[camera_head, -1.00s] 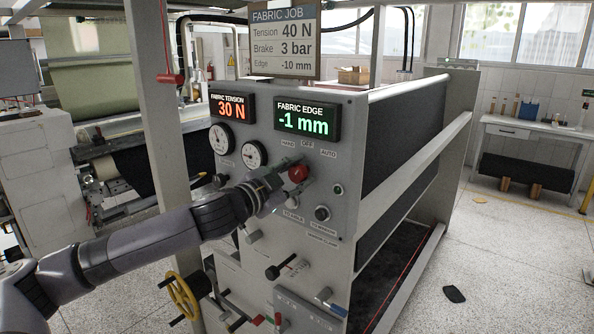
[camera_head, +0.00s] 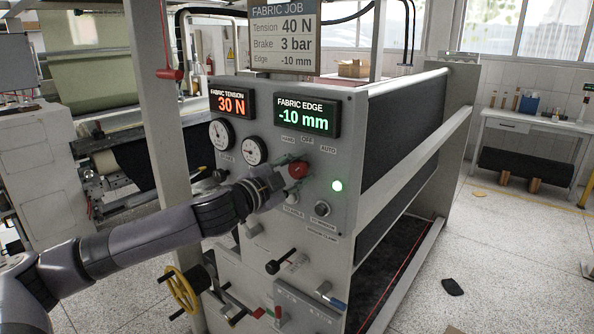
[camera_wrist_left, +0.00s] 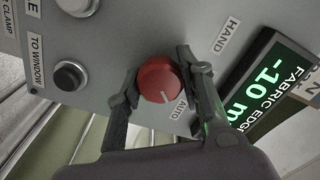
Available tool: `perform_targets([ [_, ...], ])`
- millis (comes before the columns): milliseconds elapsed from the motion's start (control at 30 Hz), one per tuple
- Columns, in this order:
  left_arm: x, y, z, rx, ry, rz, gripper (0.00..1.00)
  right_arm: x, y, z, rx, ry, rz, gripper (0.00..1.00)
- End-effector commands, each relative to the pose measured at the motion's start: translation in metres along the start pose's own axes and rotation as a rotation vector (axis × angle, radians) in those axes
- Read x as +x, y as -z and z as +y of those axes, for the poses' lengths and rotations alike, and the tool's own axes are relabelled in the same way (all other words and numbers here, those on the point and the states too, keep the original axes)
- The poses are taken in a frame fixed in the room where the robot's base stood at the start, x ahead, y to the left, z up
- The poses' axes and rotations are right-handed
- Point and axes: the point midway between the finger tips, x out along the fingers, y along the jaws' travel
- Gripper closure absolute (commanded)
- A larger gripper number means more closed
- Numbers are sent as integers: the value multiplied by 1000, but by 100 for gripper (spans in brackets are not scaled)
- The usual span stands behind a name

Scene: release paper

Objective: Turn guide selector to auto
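The red selector knob (camera_head: 297,170) sits on the machine's grey panel, below the labels HAND, OFF and AUTO (camera_head: 328,149). In the left wrist view, the red knob (camera_wrist_left: 157,78) has a white line that points roughly toward the AUTO label (camera_wrist_left: 178,108). My left gripper (camera_head: 291,177) reaches the knob from the left. In the wrist view the left gripper (camera_wrist_left: 158,80) has one finger on each side of the knob, seemingly touching it. The OFF label is hidden there. The green fabric edge display (camera_head: 306,115) reads -10 mm. My right gripper is not in view.
A black button (camera_wrist_left: 69,76) and a white button lie near the gripper. The tension display (camera_head: 232,103) reads 30 N. A black-handled lever (camera_head: 273,267) and a yellow handwheel (camera_head: 182,291) stick out lower down.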

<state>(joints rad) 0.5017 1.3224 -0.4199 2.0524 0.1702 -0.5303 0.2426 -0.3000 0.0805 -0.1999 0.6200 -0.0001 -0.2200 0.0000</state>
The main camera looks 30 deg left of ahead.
Motion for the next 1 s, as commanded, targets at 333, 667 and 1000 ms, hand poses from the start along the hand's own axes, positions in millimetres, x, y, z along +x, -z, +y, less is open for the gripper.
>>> perform_targets([
  [333, 0, 0, 0, -1, 0, 0, 45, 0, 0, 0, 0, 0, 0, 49],
  [667, -3, -1, 0, -2, 1, -2, 45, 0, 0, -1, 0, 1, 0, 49],
  [1000, -24, -4, 0, 0, 1, -7, 45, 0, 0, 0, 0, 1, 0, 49],
])
